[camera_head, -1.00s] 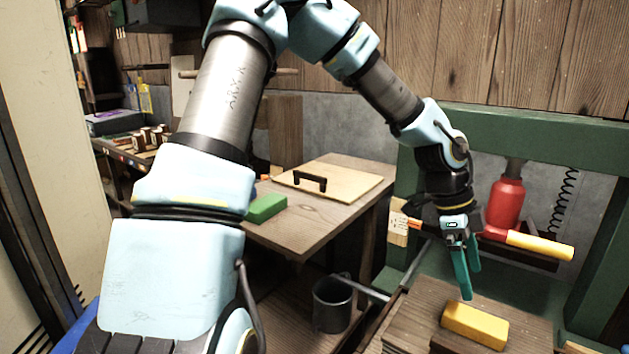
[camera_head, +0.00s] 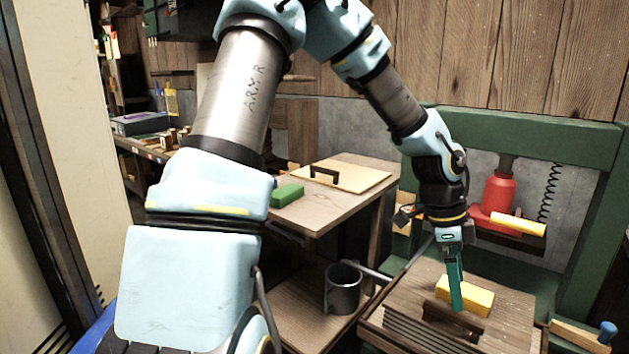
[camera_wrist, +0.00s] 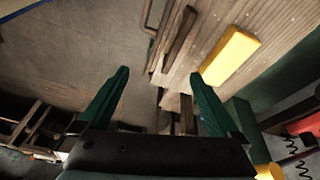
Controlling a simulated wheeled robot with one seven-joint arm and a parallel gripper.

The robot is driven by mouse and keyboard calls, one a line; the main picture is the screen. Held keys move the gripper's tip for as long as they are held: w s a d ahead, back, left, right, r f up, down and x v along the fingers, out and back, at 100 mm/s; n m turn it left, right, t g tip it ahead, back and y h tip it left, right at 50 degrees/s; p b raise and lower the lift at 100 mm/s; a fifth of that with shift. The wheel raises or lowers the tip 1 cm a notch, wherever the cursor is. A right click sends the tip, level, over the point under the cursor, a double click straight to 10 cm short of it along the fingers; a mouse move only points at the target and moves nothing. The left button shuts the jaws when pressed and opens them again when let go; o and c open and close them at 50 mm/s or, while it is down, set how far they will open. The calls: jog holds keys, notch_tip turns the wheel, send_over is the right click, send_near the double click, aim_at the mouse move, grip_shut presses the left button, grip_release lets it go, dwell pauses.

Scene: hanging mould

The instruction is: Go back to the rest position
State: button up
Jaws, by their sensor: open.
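My gripper (camera_head: 456,290) has teal fingers and points down over a wooden board (camera_head: 415,300) at the right of the head view. In the wrist view my gripper (camera_wrist: 158,90) is open, with nothing between its fingers. A yellow block (camera_head: 478,297) lies on the board, partly behind the fingers in the head view. The yellow block (camera_wrist: 230,57) shows beyond the right finger in the wrist view. A dark handle (camera_head: 453,317) lies along the front of the board. I cannot tell from the head view how far the fingertips are above the board.
A green press frame (camera_head: 578,145) with a red jack (camera_head: 499,193) stands behind the board. A grey mug (camera_head: 342,290) stands on a lower shelf to the left. A green block (camera_head: 286,195) and a handled wooden lid (camera_head: 350,176) lie on a side table.

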jog(key=w+a+r+n+t+y, duration=0.1)
jog(key=a+n+t, duration=0.1)
jog(key=a+n, duration=0.9)
jog(key=w+a+r+n+t+y, duration=0.1)
jog(key=a+n, duration=1)
jog(key=a, duration=1.1)
jog(key=shift+w+r+t+y, duration=0.3)
jog(key=shift+w+r+t, duration=0.1)
jog(key=shift+w, duration=0.3)
